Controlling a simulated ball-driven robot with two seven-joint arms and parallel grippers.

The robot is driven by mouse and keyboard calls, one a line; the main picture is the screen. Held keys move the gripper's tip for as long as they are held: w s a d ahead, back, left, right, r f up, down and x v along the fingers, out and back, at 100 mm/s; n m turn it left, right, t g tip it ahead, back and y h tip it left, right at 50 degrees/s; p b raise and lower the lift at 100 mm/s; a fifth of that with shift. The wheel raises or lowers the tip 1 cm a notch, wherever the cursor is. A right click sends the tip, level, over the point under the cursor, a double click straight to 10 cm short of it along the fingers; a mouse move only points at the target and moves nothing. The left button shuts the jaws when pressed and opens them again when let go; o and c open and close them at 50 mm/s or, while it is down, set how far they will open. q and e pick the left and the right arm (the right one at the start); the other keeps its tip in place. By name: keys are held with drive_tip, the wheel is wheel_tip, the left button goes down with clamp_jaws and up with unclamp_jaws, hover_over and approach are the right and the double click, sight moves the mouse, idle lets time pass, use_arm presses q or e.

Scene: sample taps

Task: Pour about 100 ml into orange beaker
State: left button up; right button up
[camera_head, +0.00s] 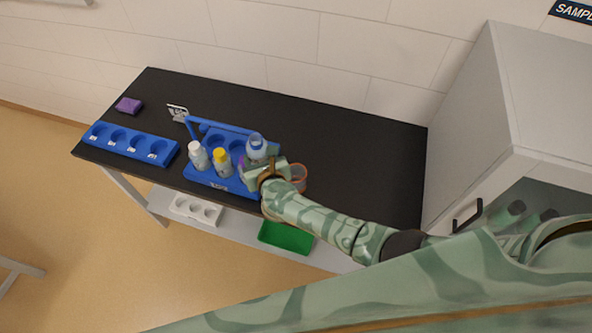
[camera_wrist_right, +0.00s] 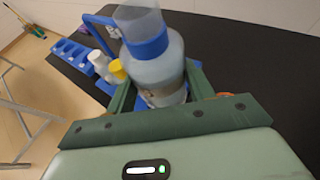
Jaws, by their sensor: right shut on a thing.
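A clear bottle with a blue collar (camera_head: 256,146) is held in my right gripper (camera_head: 262,170), over the right end of the blue carrier. In the right wrist view the bottle (camera_wrist_right: 158,72) stands between the two green fingers, roughly upright, and looks open at the top. The gripper is shut on it. The orange beaker (camera_head: 299,174) stands on the black bench just right of the gripper, partly hidden by my wrist. Only a sliver of orange shows beside the finger in the wrist view. I cannot make out a liquid level in the beaker. My left gripper is out of view.
The blue carrier (camera_head: 205,178) holds a white-capped bottle (camera_head: 199,156) and a yellow-capped bottle (camera_head: 222,161). A blue rack (camera_head: 129,144) and a purple sponge (camera_head: 129,105) lie at left. A green tray (camera_head: 286,238) sits below the bench. The bench's right part is clear.

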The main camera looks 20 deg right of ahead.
drive_tip(key=shift+r, duration=0.1)
drive_tip(key=shift+s+d+m+y, duration=0.15)
drive_tip(key=shift+d+m+y, duration=0.1)
drive_tip(key=shift+m+y, duration=0.05)
drive_tip(key=shift+d+m+y+b, duration=0.1)
drive_tip(key=shift+m+y+b, duration=0.25)
drive_tip(key=shift+b, duration=0.45)
drive_tip(key=shift+d+r+m+t+y+b, duration=0.15)
drive_tip(key=shift+d+m+t+y+b, duration=0.2)
drive_tip(key=shift+m+b, duration=0.35)
drive_tip(key=f+b, duration=0.1)
drive_tip(key=b, duration=0.1)
drive_tip(key=f+m+b, duration=0.1)
drive_tip(key=b, duration=0.1)
drive_tip(key=shift+d+t+y, duration=0.2)
drive_tip(key=shift+t+y, duration=0.05)
drive_tip(key=shift+y, duration=0.05)
drive_tip(key=m+b, duration=0.1)
drive_tip(key=m+y+b, duration=0.1)
drive_tip(key=b, duration=0.1)
drive_tip(key=shift+s+d+r+t+b, duration=0.1)
drive_tip(key=shift+d+r+t+b, duration=0.1)
drive_tip(key=shift+d+t+b, duration=0.15)
drive_tip(key=shift+f+m+b, duration=0.1)
drive_tip(key=shift+m+b, duration=0.25)
drive_tip(key=shift+b, duration=0.5)
